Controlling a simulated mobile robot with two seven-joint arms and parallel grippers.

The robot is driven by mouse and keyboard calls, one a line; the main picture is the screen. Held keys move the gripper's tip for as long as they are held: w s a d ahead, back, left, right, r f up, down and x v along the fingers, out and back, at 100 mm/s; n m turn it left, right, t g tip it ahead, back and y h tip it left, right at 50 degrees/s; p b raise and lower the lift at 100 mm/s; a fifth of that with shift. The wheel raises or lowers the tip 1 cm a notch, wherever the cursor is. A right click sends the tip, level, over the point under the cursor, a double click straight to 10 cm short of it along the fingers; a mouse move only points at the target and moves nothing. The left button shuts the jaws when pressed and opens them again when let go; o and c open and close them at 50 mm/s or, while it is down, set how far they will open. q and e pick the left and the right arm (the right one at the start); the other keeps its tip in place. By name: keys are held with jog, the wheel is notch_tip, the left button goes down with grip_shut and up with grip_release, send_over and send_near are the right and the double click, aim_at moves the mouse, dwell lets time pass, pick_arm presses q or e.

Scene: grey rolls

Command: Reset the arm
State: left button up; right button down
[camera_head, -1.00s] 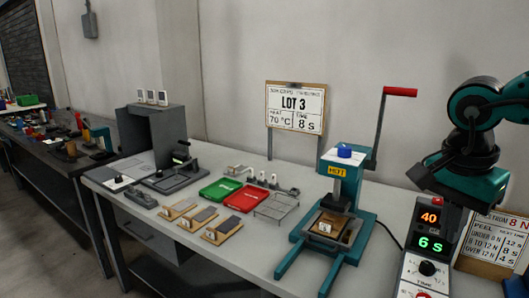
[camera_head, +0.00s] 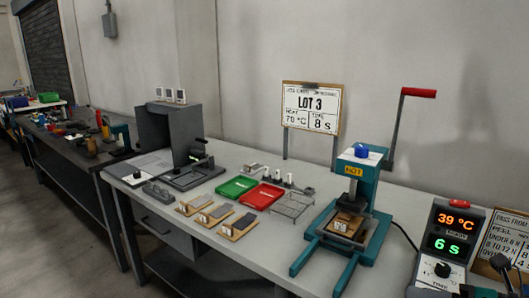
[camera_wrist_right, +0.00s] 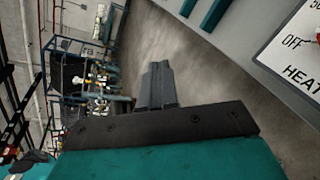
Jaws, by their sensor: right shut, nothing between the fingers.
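My right gripper (camera_wrist_right: 160,85) shows in the wrist view with its dark fingers shut together and nothing between them. It points over the bare floor, apart from the bench. In the head view most of my right arm is out of the picture. My left gripper is in neither view. The teal press (camera_head: 357,190) stands on the bench with its red-handled lever raised and a small piece (camera_head: 348,222) on its base. The control box (camera_head: 446,245) reads 39 °C and 6 S.
A green tray (camera_head: 237,187), a red tray (camera_head: 264,196), a wire rack (camera_head: 290,205) and several sample boards (camera_head: 239,226) lie on the bench. The LOT 3 sign (camera_head: 311,107) asks for 70 °C and 8 s. A panel marked OFF and HEAT (camera_wrist_right: 290,45) is at the wrist view's right.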

notch_tip(320, 180, down, 8)
jog(key=s+m+t+h, duration=0.2)
jog(key=m+t+h, duration=0.2)
jog(key=m, duration=0.9)
jog(key=s+a+f+m+g+h, duration=0.1)
jog(key=s+a+f+m, duration=0.3)
jog(key=m, duration=0.5)
jog(key=s+a+f+m+g+h, duration=0.2)
jog(key=s+a+f+m+h, duration=0.1)
jog(key=a+f+m, duration=0.6)
jog(key=shift+s+f+m, duration=0.45)
jog(key=shift+f+m, duration=0.05)
jog(key=shift+f, duration=0.2)
jog(key=shift+h, duration=0.3)
